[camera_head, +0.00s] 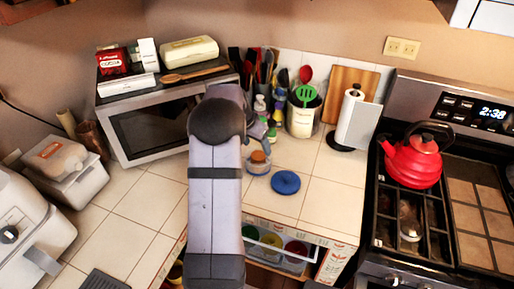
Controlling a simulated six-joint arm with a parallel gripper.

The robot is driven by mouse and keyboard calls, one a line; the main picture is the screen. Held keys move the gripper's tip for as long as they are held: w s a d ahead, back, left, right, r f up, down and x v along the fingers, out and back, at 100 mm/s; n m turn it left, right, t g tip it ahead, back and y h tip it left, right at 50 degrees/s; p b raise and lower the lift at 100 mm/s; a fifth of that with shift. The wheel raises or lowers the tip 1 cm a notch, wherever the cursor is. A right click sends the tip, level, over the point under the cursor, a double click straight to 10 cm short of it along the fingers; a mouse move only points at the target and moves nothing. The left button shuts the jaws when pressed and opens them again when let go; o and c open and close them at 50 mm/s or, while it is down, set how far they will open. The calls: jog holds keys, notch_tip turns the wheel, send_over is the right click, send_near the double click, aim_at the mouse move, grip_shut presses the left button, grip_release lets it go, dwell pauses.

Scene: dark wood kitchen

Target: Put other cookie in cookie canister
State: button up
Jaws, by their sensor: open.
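A small clear canister (257,169) stands on the tiled counter, just right of my arm. A round orange-brown cookie (258,157) shows at its top; I cannot tell whether it lies inside or at the rim. A round blue lid (286,182) lies flat on the counter to the right of the canister. My gripper (262,137) is open, above and behind the canister, apart from the cookie in the picture. My arm partly hides the gripper and the counter to the left. I cannot make out a second cookie.
A utensil crock (303,113) and small bottles (273,130) stand close behind the gripper. A paper towel holder (356,118) is at right, before the stove with a red kettle (412,158). A microwave (160,125) is at left. An open drawer (281,247) holds coloured containers.

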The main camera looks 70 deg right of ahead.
jog(key=shift+b+v, duration=0.9)
jog(key=shift+v, duration=1.9)
jog(key=a+f+n+y, duration=0.1)
jog(key=a+f+n, duration=0.1)
jog(key=a+f, duration=0.1)
jog(key=a+f+n+y, duration=0.1)
jog(key=a+f+n, duration=0.1)
jog(key=a+f, duration=0.1)
jog(key=s+a+f+n, duration=0.1)
jog(key=a+f+n, duration=0.1)
jog(key=a+f, duration=0.1)
jog(key=shift+a+f+n+y, duration=0.2)
jog(key=shift+a+n+y, duration=0.15)
jog(key=shift+a, duration=0.25)
jog(key=w+a+n, duration=0.2)
jog(key=a+n, duration=0.2)
jog(key=a, duration=1)
jog(key=w+a+r+n+y, duration=0.1)
jog(key=w+a+n, duration=0.2)
jog(key=a, duration=1.2)
jog(key=w+a+r+n+t, duration=0.1)
jog(key=w+a+n, duration=0.2)
jog(key=a+n, duration=0.4)
jog(key=a, duration=0.7)
jog(key=shift+a+y, duration=0.15)
jog(key=shift+y, duration=0.2)
